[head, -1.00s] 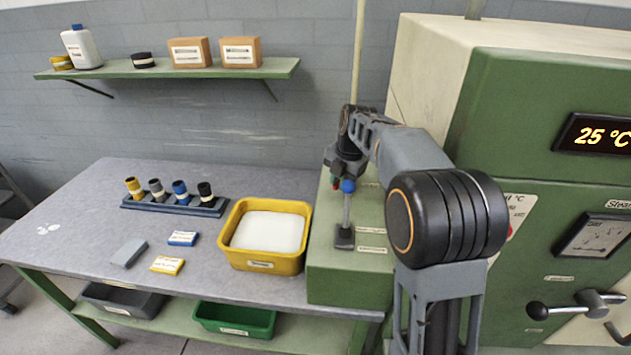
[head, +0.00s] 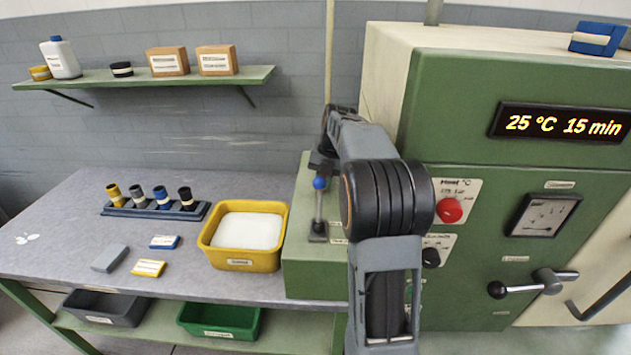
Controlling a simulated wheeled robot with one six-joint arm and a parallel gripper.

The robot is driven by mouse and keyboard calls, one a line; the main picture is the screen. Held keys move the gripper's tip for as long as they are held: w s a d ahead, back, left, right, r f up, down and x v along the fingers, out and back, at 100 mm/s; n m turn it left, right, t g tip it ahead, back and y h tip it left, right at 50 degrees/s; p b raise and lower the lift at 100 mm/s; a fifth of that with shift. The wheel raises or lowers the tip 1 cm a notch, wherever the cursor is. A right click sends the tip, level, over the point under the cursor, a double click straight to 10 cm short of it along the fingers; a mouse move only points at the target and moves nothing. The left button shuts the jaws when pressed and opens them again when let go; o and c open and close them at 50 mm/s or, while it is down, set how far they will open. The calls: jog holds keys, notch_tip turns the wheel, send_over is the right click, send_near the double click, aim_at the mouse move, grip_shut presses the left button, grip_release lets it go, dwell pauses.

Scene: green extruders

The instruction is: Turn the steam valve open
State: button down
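The handle lies nearly level, ball to the left. My gripper (head: 321,164) is far to its left, above the green block, beside an upright blue-ball lever (head: 320,183). The arm mostly hides the gripper, and its fingers cannot be made out.
The green machine (head: 450,90) has a display reading 25 °C 15 min (head: 563,123), a red knob (head: 449,210) and a black knob (head: 431,257). A bent grey bar (head: 600,297) is right of the lever. A yellow tub (head: 245,265) stands on the grey bench (head: 60,225).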

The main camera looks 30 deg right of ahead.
jog(key=shift+w+r, duration=0.15)
jog(key=shift+r, duration=0.15)
jog(key=c, duration=1.2)
grip_release()
jog(key=shift+d+f, duration=0.1)
jog(key=shift+f, duration=0.05)
jog(key=shift+c, duration=0.2)
jog(key=shift+o, duration=0.8)
notch_tip(320, 180, up, 12)
jog(key=s+d, duration=0.1)
jog(key=shift+s+d+f+p, duration=0.15)
jog(key=shift+s+d+p, duration=0.1)
jog(key=shift+d+p, duration=0.1)
jog(key=shift+c, duration=0.2)
